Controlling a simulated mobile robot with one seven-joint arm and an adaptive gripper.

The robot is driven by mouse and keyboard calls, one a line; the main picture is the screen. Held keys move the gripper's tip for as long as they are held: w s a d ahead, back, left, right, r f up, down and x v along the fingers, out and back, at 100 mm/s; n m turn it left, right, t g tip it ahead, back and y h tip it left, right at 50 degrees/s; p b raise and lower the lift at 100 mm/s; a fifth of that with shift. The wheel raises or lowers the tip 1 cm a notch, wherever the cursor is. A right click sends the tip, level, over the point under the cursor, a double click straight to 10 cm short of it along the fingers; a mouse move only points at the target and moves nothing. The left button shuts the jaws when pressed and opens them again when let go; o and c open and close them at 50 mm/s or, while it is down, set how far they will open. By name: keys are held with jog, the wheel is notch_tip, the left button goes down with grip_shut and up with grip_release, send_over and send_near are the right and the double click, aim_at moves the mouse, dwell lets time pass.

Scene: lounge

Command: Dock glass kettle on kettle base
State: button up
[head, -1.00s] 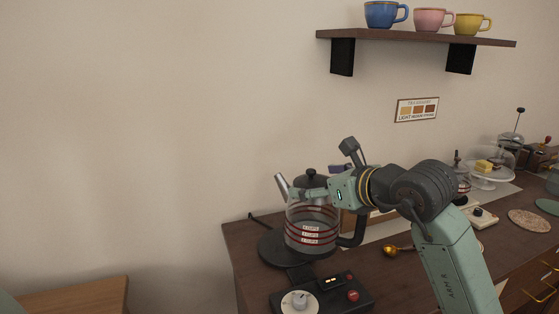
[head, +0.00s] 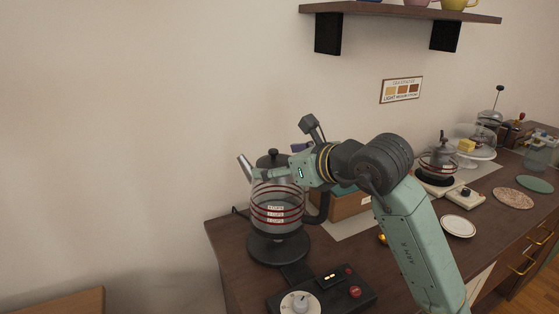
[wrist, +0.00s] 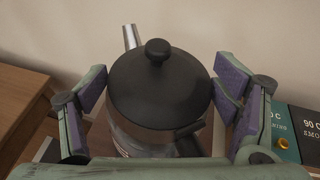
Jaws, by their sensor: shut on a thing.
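The glass kettle (head: 277,210) has red bands, a black lid, a metal spout at left and a black handle at right. It stands upright over the round black kettle base (head: 296,251). I cannot tell whether its bottom touches the base or hovers just above. My gripper (head: 280,174) is shut on the kettle near its top. In the wrist view, the purple-padded fingers sit on both sides of the kettle's lid (wrist: 160,88); the base is hidden there.
A control box (head: 335,289) with a dial and red buttons sits in front of the base. A wooden box (head: 345,206) is behind the handle. A plate (head: 458,226), a second kettle (head: 440,158) and a cake stand are to the right. A wall shelf (head: 400,12) hangs above.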

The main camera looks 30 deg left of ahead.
jog(key=shift+f+b, duration=1.2)
jog(key=shift+f, duration=1.1)
jog(key=shift+w+b, duration=0.15)
jog(key=shift+b, duration=0.4)
jog(key=shift+f+b, duration=0.45)
jog(key=shift+b, duration=0.05)
jog(key=o, duration=1.7)
jog(key=shift+f, duration=0.1)
jog(key=shift+d, duration=0.1)
jog(key=v, duration=1.1)
